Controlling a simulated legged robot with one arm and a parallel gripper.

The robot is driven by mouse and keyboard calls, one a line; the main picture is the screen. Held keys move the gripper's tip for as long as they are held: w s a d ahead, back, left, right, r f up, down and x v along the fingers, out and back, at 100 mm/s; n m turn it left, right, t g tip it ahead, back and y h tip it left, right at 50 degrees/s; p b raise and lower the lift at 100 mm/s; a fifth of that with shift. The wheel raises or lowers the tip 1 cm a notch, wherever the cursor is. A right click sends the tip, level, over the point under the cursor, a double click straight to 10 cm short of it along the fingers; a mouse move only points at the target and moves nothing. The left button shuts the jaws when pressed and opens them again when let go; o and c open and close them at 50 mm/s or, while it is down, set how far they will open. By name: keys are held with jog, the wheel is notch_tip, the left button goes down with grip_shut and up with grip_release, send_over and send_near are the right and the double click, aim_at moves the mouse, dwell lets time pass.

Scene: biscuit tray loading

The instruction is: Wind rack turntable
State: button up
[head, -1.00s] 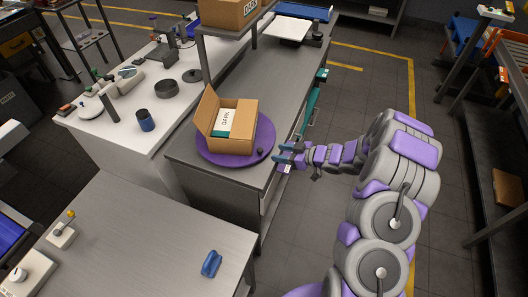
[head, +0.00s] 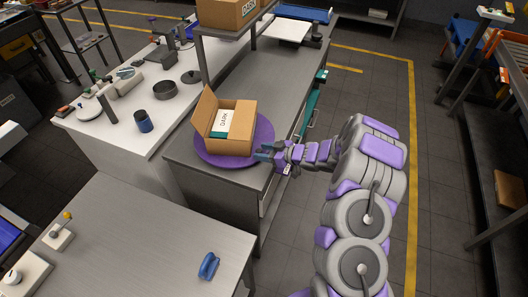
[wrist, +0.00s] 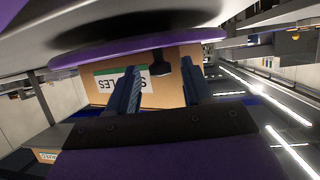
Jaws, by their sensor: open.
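The round purple turntable (head: 208,157) lies on the grey bench and carries an open cardboard box (head: 233,142) with a white "DARK" label. In the wrist view, which is upside down, the turntable's rim (wrist: 90,57) runs across the top, with the box (wrist: 105,90) behind it. My gripper (head: 262,151) is at the turntable's right edge. Its two blue fingers (wrist: 164,86) are open. A small dark knob (wrist: 160,64) shows between and beyond the fingertips; whether they touch it I cannot tell. In the head view my gripper hides the knob.
The grey bench (head: 262,75) extends behind the turntable, with a shelf holding another box (head: 228,12) above. A white table (head: 125,118) with a blue cup and a dark bowl stands left. A steel table (head: 130,230) with a blue handle-like piece is in front. Floor at right is clear.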

jog(key=shift+d, duration=0.15)
jog(key=c, duration=0.3)
grip_shut()
